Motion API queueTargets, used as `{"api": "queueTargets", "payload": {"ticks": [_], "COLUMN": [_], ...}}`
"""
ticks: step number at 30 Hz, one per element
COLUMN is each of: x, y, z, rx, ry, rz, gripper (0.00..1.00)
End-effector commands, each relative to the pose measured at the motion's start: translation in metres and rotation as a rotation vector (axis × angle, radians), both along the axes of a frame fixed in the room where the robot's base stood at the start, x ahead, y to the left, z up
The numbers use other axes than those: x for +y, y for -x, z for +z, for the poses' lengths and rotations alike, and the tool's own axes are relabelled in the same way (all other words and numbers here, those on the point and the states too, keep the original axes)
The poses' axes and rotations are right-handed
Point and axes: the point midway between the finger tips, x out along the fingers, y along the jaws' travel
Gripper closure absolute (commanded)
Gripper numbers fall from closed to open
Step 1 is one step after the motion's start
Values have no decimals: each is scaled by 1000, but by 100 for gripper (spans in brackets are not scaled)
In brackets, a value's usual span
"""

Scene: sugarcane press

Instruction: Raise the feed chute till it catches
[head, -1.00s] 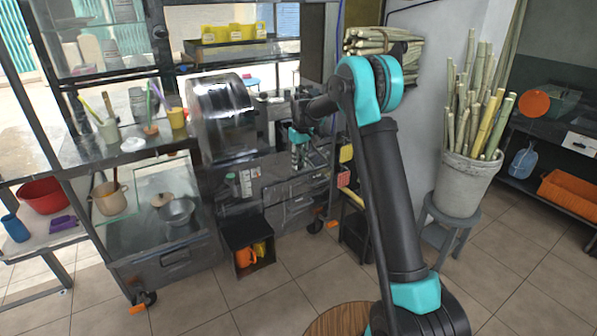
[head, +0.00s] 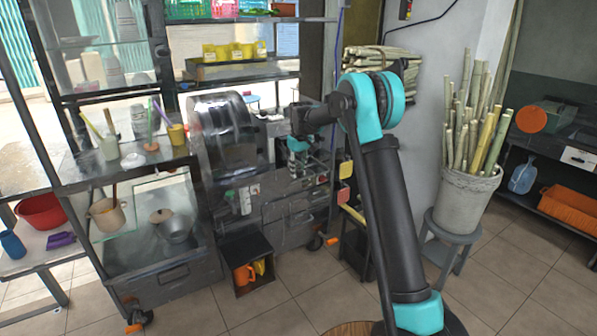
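The sugarcane press stands in the middle of the head view, with a large shiny curved metal cover (head: 222,130) on its left and grey cabinet panels below. My arm reaches from the lower right to the press's right side. My gripper (head: 299,158), with teal parts, is small and partly lost against the dark machinery there. It is at or very close to the front of the press. I cannot tell whether its fingers touch anything or how far apart they are. The feed chute cannot be made out clearly from the metal parts around my gripper.
A glazed counter (head: 155,225) with pots stands to the left of the press. An open dark box (head: 247,265) with orange and yellow items sits low in front. A grey bucket of canes (head: 466,195) stands on a stool at right. Tiled floor is clear in front.

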Motion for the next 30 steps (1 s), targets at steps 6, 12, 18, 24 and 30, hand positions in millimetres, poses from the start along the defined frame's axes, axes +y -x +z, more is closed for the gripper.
{"api": "queueTargets", "payload": {"ticks": [6, 12, 18, 24, 30], "x": [0, 0, -1, -2, -3], "y": [0, 0, 2, 4, 5], "z": [0, 1, 22, 63, 98], "rx": [0, 1, 1, 1, 1], "ry": [0, 1, 1, 1, 1], "rz": [0, 0, 0, 0, 0], "gripper": [56, 56, 56, 56, 56]}}
